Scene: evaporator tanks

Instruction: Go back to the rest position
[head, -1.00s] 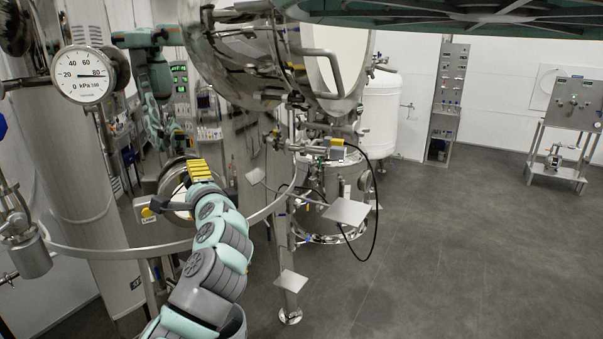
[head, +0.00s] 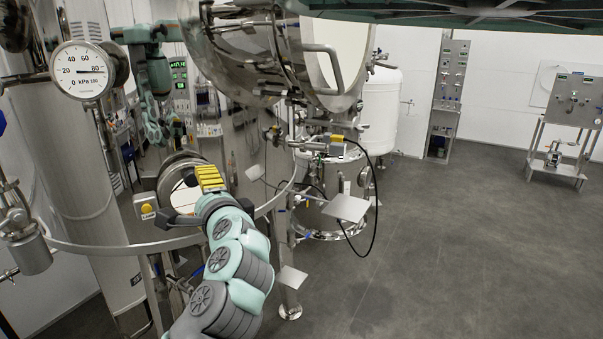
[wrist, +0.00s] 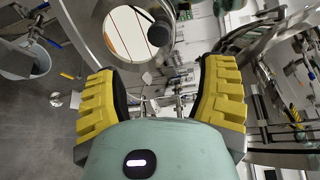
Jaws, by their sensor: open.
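My gripper (wrist: 160,90) is open and empty, its two yellow ribbed fingers wide apart in the wrist view. In the head view a yellow finger of my gripper (head: 209,178) shows at the end of my teal and grey arm. There it appears in front of the round porthole (head: 180,203) of the steel tank, partly covering it. In the wrist view the porthole's round glass (wrist: 128,32) with a dark knob lies above the gap between the fingers. I cannot tell how far the fingers are from the porthole.
A curved steel rail (head: 110,249) runs close by my arm. A pressure gauge (head: 78,70) is at the left, and a yellow-topped lamp box (head: 147,207) sits beside the porthole. A cabled flat plate (head: 346,208) stands right of my arm. The grey floor (head: 450,250) at right is clear.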

